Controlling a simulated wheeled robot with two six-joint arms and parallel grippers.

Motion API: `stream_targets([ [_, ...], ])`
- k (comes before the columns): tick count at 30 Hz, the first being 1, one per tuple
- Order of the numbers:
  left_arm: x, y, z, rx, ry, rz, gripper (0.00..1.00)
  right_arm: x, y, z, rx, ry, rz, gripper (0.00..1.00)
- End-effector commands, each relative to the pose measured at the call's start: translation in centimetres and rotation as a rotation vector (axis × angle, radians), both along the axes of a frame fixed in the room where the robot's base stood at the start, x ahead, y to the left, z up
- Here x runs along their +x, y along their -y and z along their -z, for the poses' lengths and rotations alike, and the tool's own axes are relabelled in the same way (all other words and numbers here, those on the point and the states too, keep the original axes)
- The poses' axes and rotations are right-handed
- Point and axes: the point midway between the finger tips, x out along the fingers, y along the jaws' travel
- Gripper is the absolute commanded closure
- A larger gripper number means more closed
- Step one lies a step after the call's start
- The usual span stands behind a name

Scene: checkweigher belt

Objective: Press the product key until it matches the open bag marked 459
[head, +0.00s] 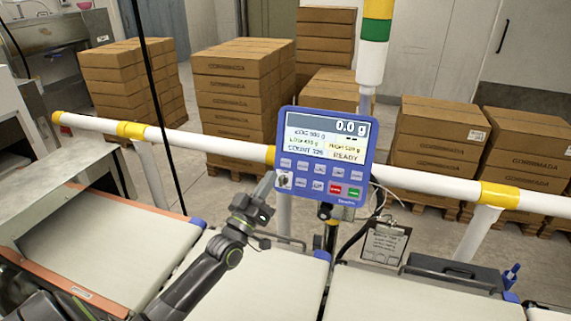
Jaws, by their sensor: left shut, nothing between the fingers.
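The blue checkweigher panel (322,155) stands on a post behind the belts. Its screen (327,138) shows 0.0 g, READY and a COUNT line; the product line at upper left is too small to read surely. Below are several grey keys, a red key (335,189) and a green key (354,192). My left gripper (268,184) is shut and empty, its tip at the panel's lower left edge, close to the lower-left key (284,181). I cannot tell whether it touches that key. I see no bag marked 459. My right gripper is out of view.
Pale belts (275,285) run along the front. A white rail (225,145) with yellow bands passes behind the panel. Stacked cartons (240,95) stand beyond the rail.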

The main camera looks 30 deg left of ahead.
Motion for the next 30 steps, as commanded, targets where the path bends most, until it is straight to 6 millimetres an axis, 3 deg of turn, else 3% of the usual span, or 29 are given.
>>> stream_targets([
  [15,6.2,-1.5,2.3,0.002,0.001,0.000,1.00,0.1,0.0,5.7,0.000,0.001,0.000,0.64],
  [21,7.5,-1.8,2.4,0.001,0.000,0.000,1.00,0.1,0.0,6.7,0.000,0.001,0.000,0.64],
  [30,7.9,-1.9,2.3,0.000,-0.001,0.000,1.00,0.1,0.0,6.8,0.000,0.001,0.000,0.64],
])
